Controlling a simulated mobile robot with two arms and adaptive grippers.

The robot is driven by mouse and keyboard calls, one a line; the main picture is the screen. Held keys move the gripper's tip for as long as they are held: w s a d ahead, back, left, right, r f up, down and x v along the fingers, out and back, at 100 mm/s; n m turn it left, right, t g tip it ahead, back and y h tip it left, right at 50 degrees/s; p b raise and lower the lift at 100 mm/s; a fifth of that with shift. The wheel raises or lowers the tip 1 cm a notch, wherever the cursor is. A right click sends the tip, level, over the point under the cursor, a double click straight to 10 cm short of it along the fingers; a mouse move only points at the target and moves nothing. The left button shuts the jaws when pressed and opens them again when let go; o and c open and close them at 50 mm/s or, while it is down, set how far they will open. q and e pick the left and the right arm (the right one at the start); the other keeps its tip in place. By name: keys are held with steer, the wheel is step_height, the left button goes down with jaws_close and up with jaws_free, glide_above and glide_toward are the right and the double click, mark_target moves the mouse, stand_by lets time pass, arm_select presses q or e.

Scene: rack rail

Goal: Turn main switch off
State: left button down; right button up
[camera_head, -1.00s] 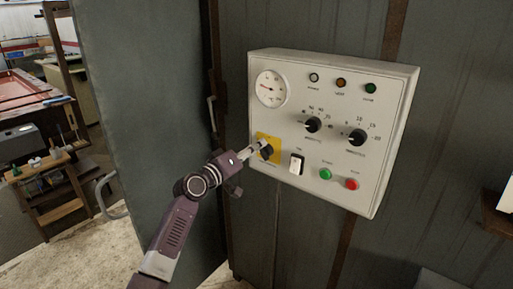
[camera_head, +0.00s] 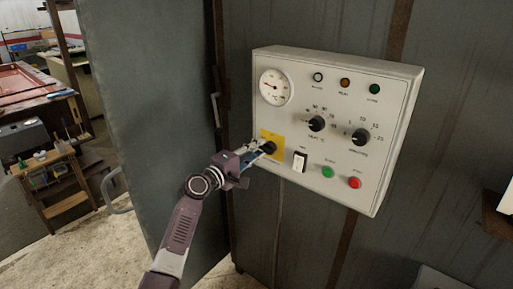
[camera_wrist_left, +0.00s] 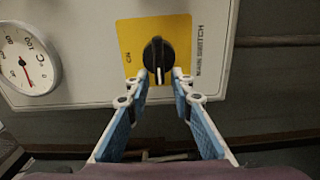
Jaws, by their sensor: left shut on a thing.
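The main switch is a black rotary knob (camera_head: 270,148) on a yellow plate (camera_head: 277,138) at the lower left of the light grey control panel (camera_head: 318,98). My left gripper (camera_head: 262,147) is at the knob. In the left wrist view its fingertips (camera_wrist_left: 158,80) sit on either side of the knob's lower end, shut on it. My right gripper is not in view.
The panel also carries a gauge (camera_head: 275,87), two black dials, a white rocker switch (camera_head: 300,161), a green button (camera_head: 327,172) and a red button (camera_head: 355,183). An open grey door (camera_head: 150,130) stands left of my arm. A wooden stand (camera_head: 55,185) is farther left.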

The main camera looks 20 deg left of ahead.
arm_select(q)
steer(key=shift+d+f, duration=0.35)
steer(key=shift+f, duration=0.15)
steer(key=c, duration=1.8)
jaws_free()
steer(key=shift+s+r, duration=0.1)
steer(key=shift+r, duration=0.05)
steer(key=shift+o, duration=1)
steer(key=shift+d+r, duration=0.1)
steer(key=shift+d, duration=0.05)
steer(key=shift+d+r, duration=0.15)
steer(key=shift+d, duration=0.1)
steer(key=shift+a, duration=0.35)
steer(key=v, duration=1.1)
steer(key=shift+s+d, duration=0.15)
steer(key=shift+s, duration=0.3)
